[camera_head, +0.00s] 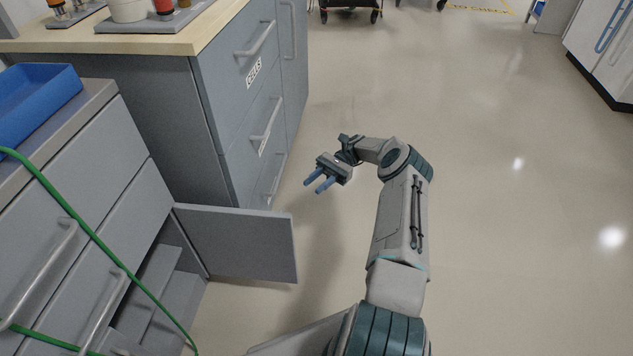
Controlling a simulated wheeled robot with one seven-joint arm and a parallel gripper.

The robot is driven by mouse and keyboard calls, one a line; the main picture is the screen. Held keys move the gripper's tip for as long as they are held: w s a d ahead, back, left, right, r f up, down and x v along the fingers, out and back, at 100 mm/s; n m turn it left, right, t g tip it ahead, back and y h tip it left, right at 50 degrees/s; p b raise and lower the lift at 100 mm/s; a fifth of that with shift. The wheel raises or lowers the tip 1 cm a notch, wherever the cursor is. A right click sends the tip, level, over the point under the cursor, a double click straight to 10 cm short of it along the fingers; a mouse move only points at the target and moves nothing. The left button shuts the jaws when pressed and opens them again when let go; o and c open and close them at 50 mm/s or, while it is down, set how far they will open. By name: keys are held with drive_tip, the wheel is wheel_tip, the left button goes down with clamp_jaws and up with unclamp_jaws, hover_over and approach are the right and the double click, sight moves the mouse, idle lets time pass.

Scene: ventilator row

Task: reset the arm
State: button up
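My arm reaches up the middle of the view, over bare floor, and bends left at its far end. My gripper (316,181) has two blue fingers that are apart with nothing between them. It points down and to the left, in the air. It appears right of the grey drawer cabinet and above the open cabinet door in the picture, touching neither as far as I can see.
The open grey door (240,243) juts out from the low cabinet at left. A drawer cabinet (215,90) with a wooden top stands behind. A green cable (85,228) crosses the low cabinet, near a blue tray (45,113). The floor (520,220) at right is clear.

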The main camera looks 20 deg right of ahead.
drive_tip(key=s+a+r+n+h+p, duration=0.2)
drive_tip(key=a+r+h+p, duration=0.25)
drive_tip(key=r, duration=0.65)
drive_tip(key=s+a+r+n+t+h+p, duration=0.1)
drive_tip(key=a+r+n+h+p, duration=0.15)
drive_tip(key=r+p, duration=0.6)
drive_tip(key=s+a+r+n+h+p, duration=0.2)
drive_tip(key=a+r+h+p, duration=0.15)
drive_tip(key=r, duration=1.05)
drive_tip(key=s+r+n+t+h+p, duration=0.2)
drive_tip(key=s+r+p, duration=0.6)
drive_tip(key=r, duration=0.5)
drive_tip(key=s+r+n+t+h+p, duration=0.3)
drive_tip(key=s+r+t+p, duration=0.4)
drive_tip(key=s+r, duration=0.6)
drive_tip(key=n+p, duration=0.1)
drive_tip(key=p, duration=0.1)
drive_tip(key=shift+s+a+r+t+h+p, duration=0.15)
drive_tip(key=shift+a+r+t+h+p, duration=0.15)
drive_tip(key=shift+h, duration=0.05)
drive_tip(key=shift+a, duration=0.15)
